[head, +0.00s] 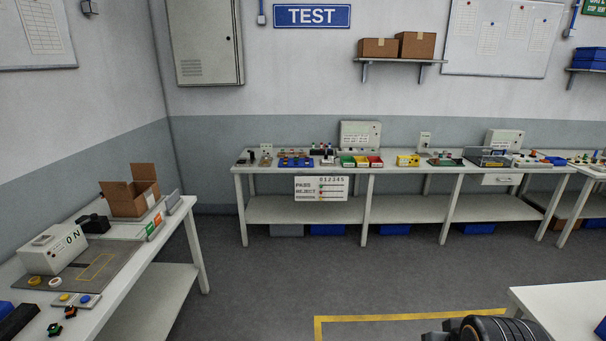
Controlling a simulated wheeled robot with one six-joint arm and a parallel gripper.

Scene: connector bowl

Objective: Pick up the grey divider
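I cannot make out the grey divider for certain. A small grey upright piece (174,203) stands at the far right edge of the left bench, beside an open cardboard box (133,198); I cannot tell whether it is the divider. My gripper is not in view. Only a dark rounded part with an orange ring, probably of my arm, shows at the bottom edge right of centre.
The left bench (128,284) holds a white ON box (52,249) and small coloured parts. A long bench (405,172) along the back wall carries bins, boxes and boards. A white table (560,312) is at lower right. Grey floor lies clear between.

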